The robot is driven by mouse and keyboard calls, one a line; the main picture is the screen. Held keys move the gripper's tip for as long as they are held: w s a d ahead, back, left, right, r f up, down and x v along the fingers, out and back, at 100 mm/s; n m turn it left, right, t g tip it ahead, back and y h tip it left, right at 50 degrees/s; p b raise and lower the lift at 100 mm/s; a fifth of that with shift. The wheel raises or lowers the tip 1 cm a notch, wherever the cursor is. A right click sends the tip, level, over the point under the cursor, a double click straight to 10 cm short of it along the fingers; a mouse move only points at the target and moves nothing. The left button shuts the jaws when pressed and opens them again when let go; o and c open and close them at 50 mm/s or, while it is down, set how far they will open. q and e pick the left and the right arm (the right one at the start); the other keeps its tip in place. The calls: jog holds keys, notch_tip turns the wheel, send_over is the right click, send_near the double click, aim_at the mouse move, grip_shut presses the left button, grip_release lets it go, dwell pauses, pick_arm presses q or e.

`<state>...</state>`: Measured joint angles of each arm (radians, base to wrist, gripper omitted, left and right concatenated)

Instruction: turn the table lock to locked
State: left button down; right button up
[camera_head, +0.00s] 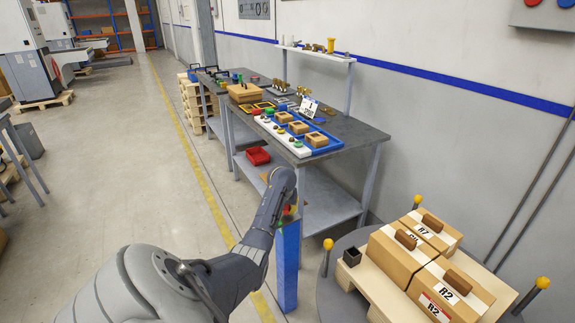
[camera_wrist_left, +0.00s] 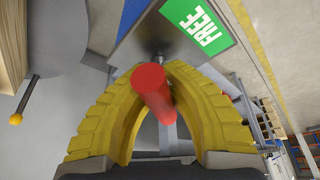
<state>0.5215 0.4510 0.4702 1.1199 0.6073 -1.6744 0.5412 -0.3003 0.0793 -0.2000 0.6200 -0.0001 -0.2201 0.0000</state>
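The table lock's red handle (camera_wrist_left: 153,92) sticks out toward the camera in the left wrist view. Behind it is a grey plate (camera_wrist_left: 160,30) with a green label reading FREE (camera_wrist_left: 207,22). My left gripper (camera_wrist_left: 163,72) has its two yellow fingers closed in from both sides of the red handle, with the tips meeting around it. In the head view my left gripper (camera_head: 289,211) is at the top of a blue post (camera_head: 288,268); my wrist hides most of the lock there. My right gripper is in neither view.
A round grey table (camera_head: 330,295) stands right of the post, with yellow-knobbed pegs (camera_head: 328,244) and a wooden pallet carrying boxes labelled R7 (camera_head: 430,232) and R2 (camera_head: 455,285). A workbench (camera_head: 350,130) with trays is behind.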

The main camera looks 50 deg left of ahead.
pick_arm(q)
jog(key=m, duration=0.2)
jog(key=m+h, duration=0.1)
jog(key=m, duration=0.1)
jog(key=r+m+t+h, duration=0.1)
jog(key=m, duration=0.1)
jog(key=shift+w+a, duration=0.1)
jog(key=shift+a, duration=0.3)
jog(key=shift+w+m+h, duration=0.15)
jog(key=shift+m+h, duration=0.75)
jog(key=shift+m, duration=1.6)
jog(key=shift+d, duration=0.1)
jog(key=c, duration=1.7)
grip_release()
jog(key=shift+f, duration=0.1)
jog(key=o, duration=0.6)
jog(key=shift+d+f, duration=0.2)
jog(key=shift+f, duration=0.05)
jog(key=shift+c, duration=0.2)
jog(key=v, duration=1.2)
jog(key=shift+a, duration=0.25)
jog(key=shift+w, duration=0.1)
